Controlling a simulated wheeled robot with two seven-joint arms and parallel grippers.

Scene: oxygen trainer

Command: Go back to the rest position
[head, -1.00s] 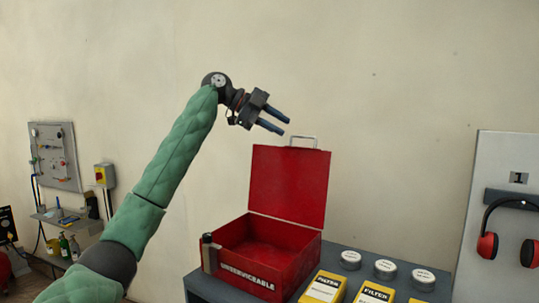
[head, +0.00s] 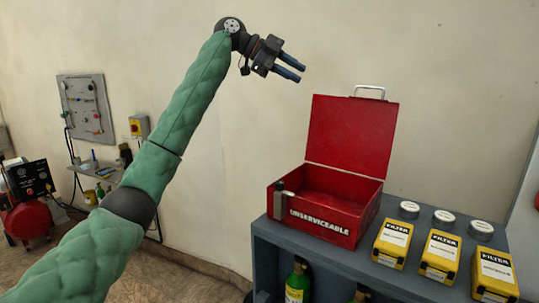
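My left gripper (head: 291,68) is raised in front of the wall, above and to the left of the red box's lid. Its two blue fingers are apart with nothing between them, so it is open and empty. The red box (head: 326,219), marked "UNSERVICEABLE", stands on the grey shelf unit with its lid (head: 352,137) up. The part of its inside that shows looks empty. My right gripper is not in view.
The grey shelf unit (head: 265,228) carries several yellow filter boxes (head: 440,250) and several round tins (head: 409,209) right of the red box. Green cylinders (head: 297,281) stand below. A wall panel (head: 86,106) and a red machine (head: 27,219) are at the left.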

